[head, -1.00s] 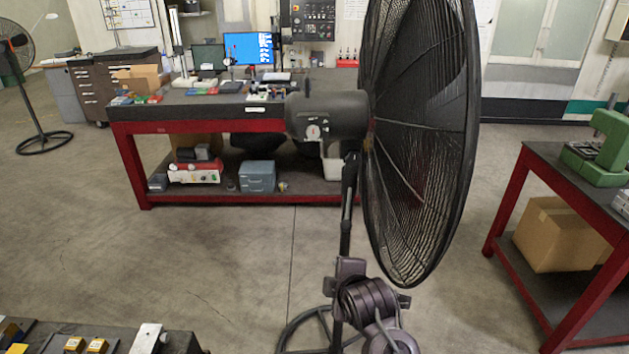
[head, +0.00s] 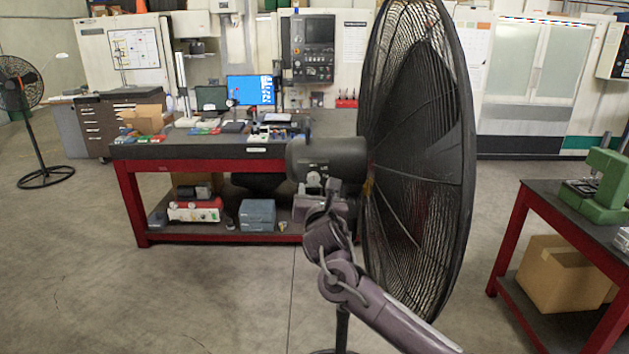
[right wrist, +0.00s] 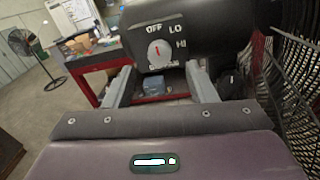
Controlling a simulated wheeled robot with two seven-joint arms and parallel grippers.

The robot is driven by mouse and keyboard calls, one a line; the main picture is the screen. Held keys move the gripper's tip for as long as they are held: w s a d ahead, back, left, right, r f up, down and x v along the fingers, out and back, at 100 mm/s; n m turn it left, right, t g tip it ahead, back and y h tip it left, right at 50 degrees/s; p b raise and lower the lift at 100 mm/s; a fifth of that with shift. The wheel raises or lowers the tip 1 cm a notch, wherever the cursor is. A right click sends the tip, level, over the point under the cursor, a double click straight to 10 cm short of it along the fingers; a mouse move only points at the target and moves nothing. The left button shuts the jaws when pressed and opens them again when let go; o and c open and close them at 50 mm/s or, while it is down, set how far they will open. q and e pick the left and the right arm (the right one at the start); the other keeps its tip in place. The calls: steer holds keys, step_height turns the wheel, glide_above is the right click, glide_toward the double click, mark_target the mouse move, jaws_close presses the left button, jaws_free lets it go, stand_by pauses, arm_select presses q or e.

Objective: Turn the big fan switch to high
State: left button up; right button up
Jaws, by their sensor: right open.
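The big fan (head: 415,150) stands in the middle of the head view, its cage seen nearly edge-on. Its dark motor housing (head: 335,156) carries a round pale switch knob (head: 313,179). In the right wrist view the knob (right wrist: 160,53) has a red mark pointing roughly up, with OFF, LO and HI lettered around it. My right gripper (head: 322,191) is open just below the knob in the head view. In the right wrist view its two fingers (right wrist: 159,86) are spread, one to each side below the knob, with nothing between them. My left gripper is not in view.
The fan cage (right wrist: 295,80) is close on the right of my right gripper. A red-framed workbench (head: 215,151) stands behind the fan. A second red-framed table (head: 562,205) with a green machine (head: 603,185) is at right. A smaller fan (head: 20,85) stands far left.

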mark_target(314, 181)
steer(key=shift+w+a+p, duration=0.15)
steer(key=shift+w+p, duration=0.2)
steer(key=shift+w, duration=0.85)
steer(key=shift+w+a+p, duration=0.1)
steer(key=shift+w+p, duration=0.25)
steer(key=shift+w, duration=0.8)
steer(key=c, duration=1)
steer(key=shift+o, duration=0.2)
steer(key=shift+f, duration=0.1)
